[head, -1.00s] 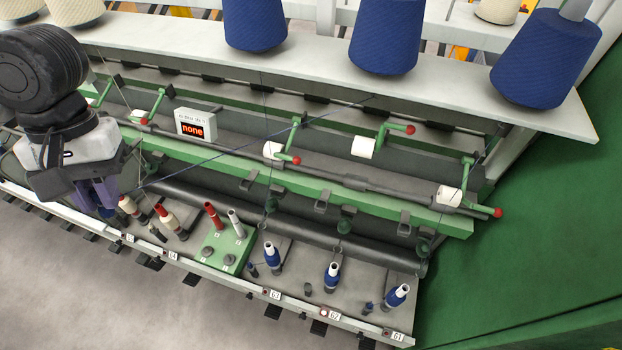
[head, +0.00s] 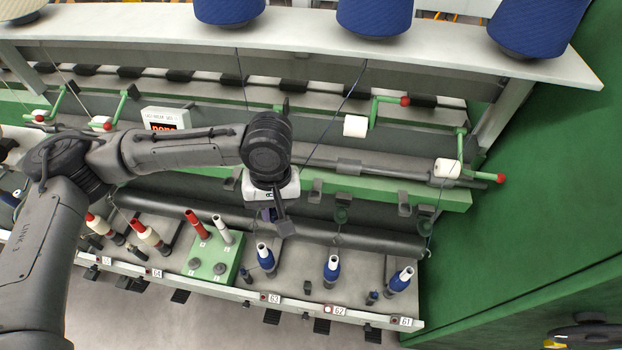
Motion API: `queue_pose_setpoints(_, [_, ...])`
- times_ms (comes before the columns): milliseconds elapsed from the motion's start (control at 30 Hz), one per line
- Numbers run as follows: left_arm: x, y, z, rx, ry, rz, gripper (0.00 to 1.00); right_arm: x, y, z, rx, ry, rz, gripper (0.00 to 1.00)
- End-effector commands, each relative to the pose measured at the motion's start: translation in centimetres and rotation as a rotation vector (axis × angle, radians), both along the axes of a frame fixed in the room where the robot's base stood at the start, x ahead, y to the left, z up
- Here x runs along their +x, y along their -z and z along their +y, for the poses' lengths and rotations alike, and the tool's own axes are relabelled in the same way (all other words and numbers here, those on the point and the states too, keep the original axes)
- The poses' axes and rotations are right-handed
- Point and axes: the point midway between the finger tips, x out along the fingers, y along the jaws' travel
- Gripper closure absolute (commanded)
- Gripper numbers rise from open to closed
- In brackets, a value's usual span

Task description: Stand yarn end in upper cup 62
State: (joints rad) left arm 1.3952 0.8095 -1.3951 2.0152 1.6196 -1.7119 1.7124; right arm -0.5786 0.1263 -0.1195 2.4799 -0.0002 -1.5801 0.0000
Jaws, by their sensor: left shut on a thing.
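My left gripper (head: 277,220) hangs over the dark roller, above and left of position 62, with its fingers pointing down. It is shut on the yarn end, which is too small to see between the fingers. A dark blue yarn (head: 335,110) slants from the shelf down to the gripper. The label 62 (head: 339,310) is on the front rail, with a blue-wound bobbin (head: 332,268) behind it. My right gripper is not in view.
Large blue yarn packages (head: 375,15) stand on the white shelf (head: 420,45). Green arms with red knobs and white rollers (head: 356,127) stick out below it. A green block (head: 213,258) carries red and white tubes. A green wall (head: 510,200) closes off the right.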

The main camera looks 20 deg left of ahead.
Motion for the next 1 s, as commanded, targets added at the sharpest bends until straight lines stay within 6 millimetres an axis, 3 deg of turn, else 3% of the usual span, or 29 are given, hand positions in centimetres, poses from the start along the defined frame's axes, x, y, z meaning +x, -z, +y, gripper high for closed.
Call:
queue_pose_setpoints(33, [1.8, 2.2, -1.6, -0.010, -0.015, -0.002, 0.92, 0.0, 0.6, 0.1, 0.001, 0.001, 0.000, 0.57])
queue_pose_setpoints(200, [8.4, 6.8, -4.4, -0.018, -0.089, -0.038, 0.92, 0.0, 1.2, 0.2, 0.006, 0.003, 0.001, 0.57])
queue_pose_setpoints(300, [11.6, 8.5, -4.5, -0.012, -0.122, -0.054, 0.92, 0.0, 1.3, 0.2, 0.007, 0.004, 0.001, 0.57])
queue_pose_setpoints(500, [16.1, 10.4, -2.9, 0.000, -0.147, -0.083, 0.92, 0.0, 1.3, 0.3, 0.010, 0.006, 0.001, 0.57])
queue_pose_setpoints(700, [18.4, 11.0, -1.4, 0.007, -0.111, -0.118, 0.92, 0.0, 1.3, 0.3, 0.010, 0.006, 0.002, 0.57])
queue_pose_setpoints(1000, [18.8, 11.4, -1.2, 0.010, -0.079, -0.139, 0.92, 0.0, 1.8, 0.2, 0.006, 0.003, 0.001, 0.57])
